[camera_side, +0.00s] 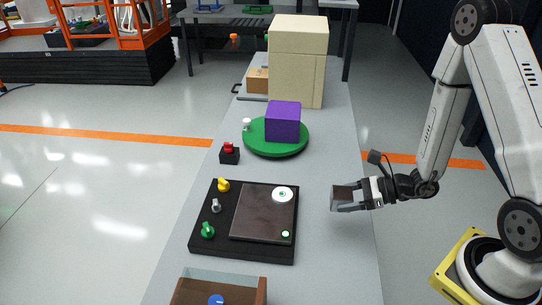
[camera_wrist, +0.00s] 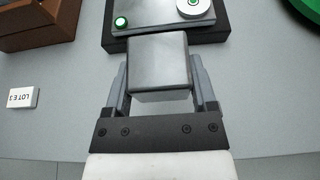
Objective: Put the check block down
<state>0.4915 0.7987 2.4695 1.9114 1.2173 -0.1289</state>
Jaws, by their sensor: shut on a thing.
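The check block is a grey metallic block (camera_wrist: 158,65) held between the fingers of my gripper (camera_wrist: 160,85) in the wrist view. In the side view the block (camera_side: 341,198) looks dark grey-brown at the fingertips of my gripper (camera_side: 352,203). My gripper is shut on it. The block appears held above the grey table (camera_side: 340,260), near its right edge and to the right of the black panel (camera_side: 245,255). I cannot tell the exact height.
The black panel carries a brown plate (camera_side: 262,215), a white disc (camera_side: 283,194) and several coloured knobs. A green turntable (camera_side: 262,150) holds a purple cube (camera_side: 283,121). A red button box (camera_side: 229,153) stands left. A brown open box (camera_side: 262,291) sits in front.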

